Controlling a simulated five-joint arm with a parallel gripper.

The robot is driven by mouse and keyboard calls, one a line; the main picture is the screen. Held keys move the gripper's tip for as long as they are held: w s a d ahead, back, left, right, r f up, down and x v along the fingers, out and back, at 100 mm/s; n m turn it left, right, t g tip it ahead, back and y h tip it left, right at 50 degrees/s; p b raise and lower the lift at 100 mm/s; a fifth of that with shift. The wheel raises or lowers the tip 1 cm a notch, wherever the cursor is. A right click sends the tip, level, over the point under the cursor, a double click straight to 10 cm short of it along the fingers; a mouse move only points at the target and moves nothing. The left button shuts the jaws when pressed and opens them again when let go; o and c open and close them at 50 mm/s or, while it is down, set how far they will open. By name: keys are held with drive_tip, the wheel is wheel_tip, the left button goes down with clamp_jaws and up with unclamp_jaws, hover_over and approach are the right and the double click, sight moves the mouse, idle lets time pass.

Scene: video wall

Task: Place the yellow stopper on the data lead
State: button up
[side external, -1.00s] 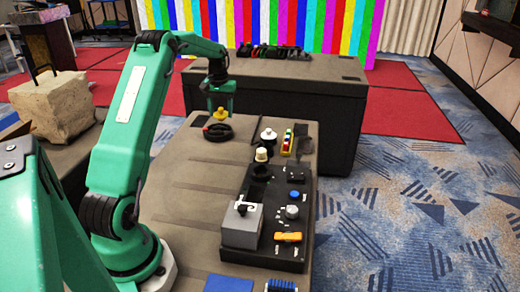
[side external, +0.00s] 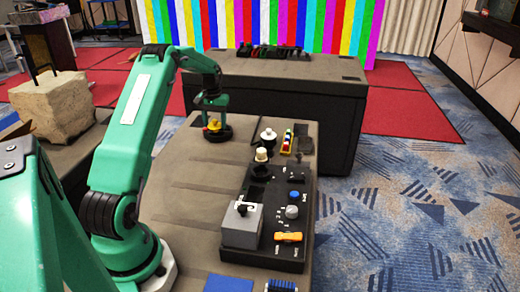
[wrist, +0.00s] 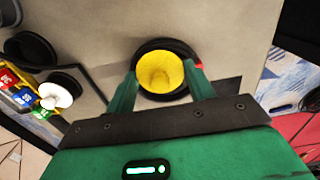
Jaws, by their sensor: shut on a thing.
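My gripper (side external: 213,120) is shut on the yellow stopper (side external: 214,126), with a green finger on each side of it. The stopper also shows in the wrist view (wrist: 160,75) between the fingers. The data lead (side external: 219,136) is a black coil lying at the far left end of the grey work table. The stopper is right above or on the lead; I cannot tell if they touch. In the wrist view the lead shows as a dark ring (wrist: 165,44) around the stopper. Its near side is hidden by my gripper.
A white round knob-like piece (side external: 268,135) and a block with coloured buttons (side external: 287,139) stand to the right of the lead. A black control panel (side external: 262,222) lies nearer on the table (side external: 190,190). The table's left part is clear.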

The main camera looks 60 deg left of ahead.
sight(215, 120)
drive_tip(key=shift+f, duration=0.25)
drive_tip(key=o, duration=0.9)
drive_tip(key=shift+o, duration=0.2)
drive_tip(key=shift+r, duration=0.15)
wheel_tip(215, 120, up, 12)
idle(0.6)
